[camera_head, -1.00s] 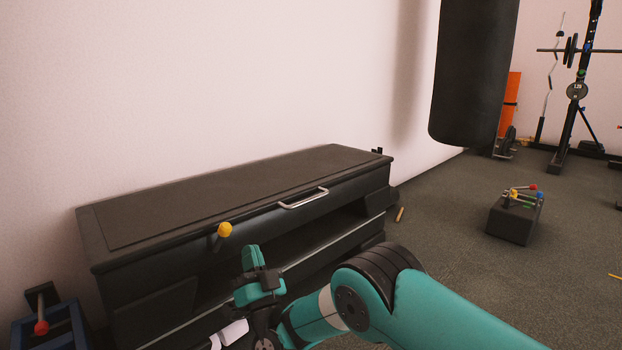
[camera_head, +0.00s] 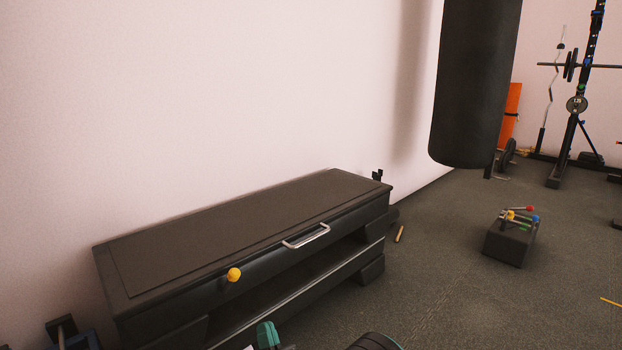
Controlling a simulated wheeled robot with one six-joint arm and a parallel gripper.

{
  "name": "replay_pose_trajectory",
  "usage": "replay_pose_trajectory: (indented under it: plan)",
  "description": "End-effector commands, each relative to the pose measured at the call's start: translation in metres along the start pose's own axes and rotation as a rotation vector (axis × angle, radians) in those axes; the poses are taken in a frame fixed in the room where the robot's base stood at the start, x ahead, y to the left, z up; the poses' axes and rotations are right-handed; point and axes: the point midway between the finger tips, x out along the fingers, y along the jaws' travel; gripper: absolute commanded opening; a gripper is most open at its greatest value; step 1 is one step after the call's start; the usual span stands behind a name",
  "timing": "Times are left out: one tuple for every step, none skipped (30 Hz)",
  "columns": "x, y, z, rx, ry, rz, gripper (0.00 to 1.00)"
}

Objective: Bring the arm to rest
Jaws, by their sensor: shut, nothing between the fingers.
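Only the teal tip of my gripper (camera_head: 267,336) shows, at the bottom edge of the head view. It looks shut and empty, in front of the low black bench cabinet (camera_head: 200,243) and apart from it as far as I can see. The rest of the gripper is cut off by the frame. A dark rounded joint of my arm shows at the bottom edge, right of the gripper.
The cabinet has a metal handle (camera_head: 306,236) and a yellow ball knob (camera_head: 234,274) on its front. A black punching bag (camera_head: 476,85) hangs at the back right. A dark box (camera_head: 508,243) with coloured knobs stands on the open floor at right.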

Motion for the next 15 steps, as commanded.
replay_pose_trajectory:
  plan:
    - [-0.002,-0.002,-0.003,0.001,-0.002,0.000,0.00]
    - [-0.004,-0.002,-0.003,0.001,-0.002,0.001,0.00]
    - [-0.007,-0.002,-0.003,0.001,-0.002,0.000,0.00]
    - [-0.009,-0.001,-0.002,0.001,-0.001,0.000,0.00]
    - [-0.012,-0.001,-0.002,0.000,-0.002,0.001,0.00]
    - [-0.014,-0.001,-0.002,0.001,-0.001,0.000,0.00]
    - [-0.015,-0.001,-0.002,0.000,-0.001,0.000,0.00]
    - [-0.017,-0.001,-0.001,0.000,-0.001,0.000,0.00]
    - [-0.016,-0.001,-0.002,0.000,-0.003,0.000,0.00]
    - [-0.014,-0.001,-0.002,0.000,-0.007,-0.002,0.00]
    - [-0.010,-0.002,-0.002,0.001,-0.015,-0.004,0.00]
    - [0.000,-0.004,-0.003,0.003,-0.031,-0.009,0.00]
    - [0.009,-0.007,-0.004,0.004,-0.050,-0.013,0.00]
    - [0.020,-0.009,-0.005,0.006,-0.074,-0.019,0.00]
    - [0.037,-0.013,-0.007,0.008,-0.113,-0.027,0.00]
